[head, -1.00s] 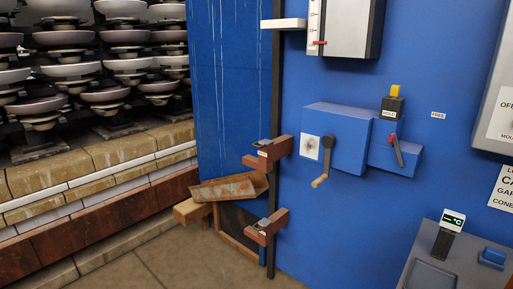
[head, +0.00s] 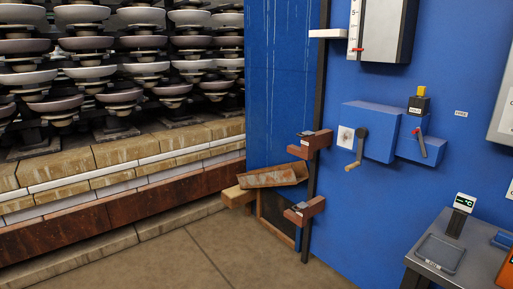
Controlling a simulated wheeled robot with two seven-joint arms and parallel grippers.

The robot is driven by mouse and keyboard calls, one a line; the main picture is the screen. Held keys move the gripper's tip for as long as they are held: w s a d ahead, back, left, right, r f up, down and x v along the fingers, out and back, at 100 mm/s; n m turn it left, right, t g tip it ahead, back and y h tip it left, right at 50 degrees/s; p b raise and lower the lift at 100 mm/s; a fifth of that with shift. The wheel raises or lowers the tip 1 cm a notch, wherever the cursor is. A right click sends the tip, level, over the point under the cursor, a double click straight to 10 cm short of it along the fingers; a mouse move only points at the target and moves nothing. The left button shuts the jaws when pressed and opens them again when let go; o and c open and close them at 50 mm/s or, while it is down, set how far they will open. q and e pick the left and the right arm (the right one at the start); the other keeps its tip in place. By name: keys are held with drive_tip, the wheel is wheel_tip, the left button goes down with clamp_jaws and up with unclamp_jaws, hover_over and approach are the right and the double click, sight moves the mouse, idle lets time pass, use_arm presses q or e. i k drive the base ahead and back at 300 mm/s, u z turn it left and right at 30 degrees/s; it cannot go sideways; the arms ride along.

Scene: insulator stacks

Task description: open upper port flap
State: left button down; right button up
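I cannot tell for certain which part is the upper port flap. The blue wall (head: 345,215) carries two reddish-brown blocks with dark tops along a dark vertical post: an upper block (head: 311,145) and a lower block (head: 304,211). A tilted, rusty tray-like piece (head: 272,177) sits left of them, above a dark opening (head: 275,218) low in the blue panel. Neither of my grippers is in view, and nothing is touching these parts.
A blue box with a crank (head: 361,146) and a smaller box with a red-tipped lever (head: 420,143) are on the wall. A grey table (head: 440,257) stands at right. Insulator stacks (head: 115,70) rest on a kiln-car deck (head: 120,150) at left. Floor (head: 215,255) between is clear.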

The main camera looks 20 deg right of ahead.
sight(307, 133)
drive_tip(key=i, duration=1.45)
drive_tip(key=z, duration=1.3)
drive_tip(key=i, duration=1.05)
drive_tip(key=z, duration=1)
